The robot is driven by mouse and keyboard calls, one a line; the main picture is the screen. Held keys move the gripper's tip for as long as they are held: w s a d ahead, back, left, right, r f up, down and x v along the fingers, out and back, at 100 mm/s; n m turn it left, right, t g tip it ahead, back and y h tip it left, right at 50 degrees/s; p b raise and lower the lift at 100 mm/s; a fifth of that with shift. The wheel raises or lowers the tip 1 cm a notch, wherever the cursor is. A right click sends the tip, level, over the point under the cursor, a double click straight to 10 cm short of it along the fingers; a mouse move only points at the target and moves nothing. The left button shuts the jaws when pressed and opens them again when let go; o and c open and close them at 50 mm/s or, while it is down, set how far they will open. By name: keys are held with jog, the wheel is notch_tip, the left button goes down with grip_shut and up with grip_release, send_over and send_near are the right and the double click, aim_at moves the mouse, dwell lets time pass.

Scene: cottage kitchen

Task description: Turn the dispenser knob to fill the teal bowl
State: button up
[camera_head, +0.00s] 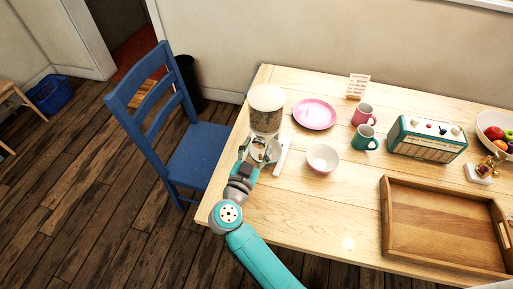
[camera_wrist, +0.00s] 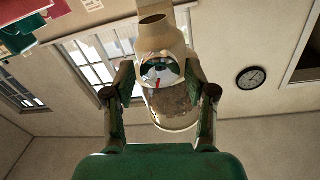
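The dispenser (camera_head: 267,108), a clear container with a pale lid, stands near the table's left end. In the wrist view the dispenser (camera_wrist: 172,110) appears inverted, with brown contents in its clear part and a cream spout at the top. Its round shiny knob (camera_wrist: 160,72) has a small red mark and faces my gripper. My gripper (camera_head: 258,152) is at the dispenser's front; in the wrist view its two fingers (camera_wrist: 160,78) stand apart on either side of the knob. Contact is unclear. I cannot make out a teal bowl; a pink bowl (camera_head: 322,159) stands right of the dispenser.
A pink plate (camera_head: 315,113), pink mug (camera_head: 362,115), teal mug (camera_head: 365,138), small sign (camera_head: 357,86), teal radio (camera_head: 428,138) and wooden tray (camera_head: 440,262) occupy the table (camera_head: 305,208). A blue chair (camera_head: 198,152) stands close at the left. The table's front left is clear.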

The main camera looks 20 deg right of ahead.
jog(key=c, duration=0.7)
jog(key=shift+o, duration=0.2)
jog(key=shift+m, duration=0.4)
jog(key=m, duration=0.3)
jog(key=shift+m, duration=0.4)
jog(key=m, duration=0.4)
jog(key=shift+m, duration=0.3)
jog(key=m, duration=0.4)
jog(key=shift+m, duration=0.3)
jog(key=m, duration=0.4)
jog(key=shift+m, duration=0.4)
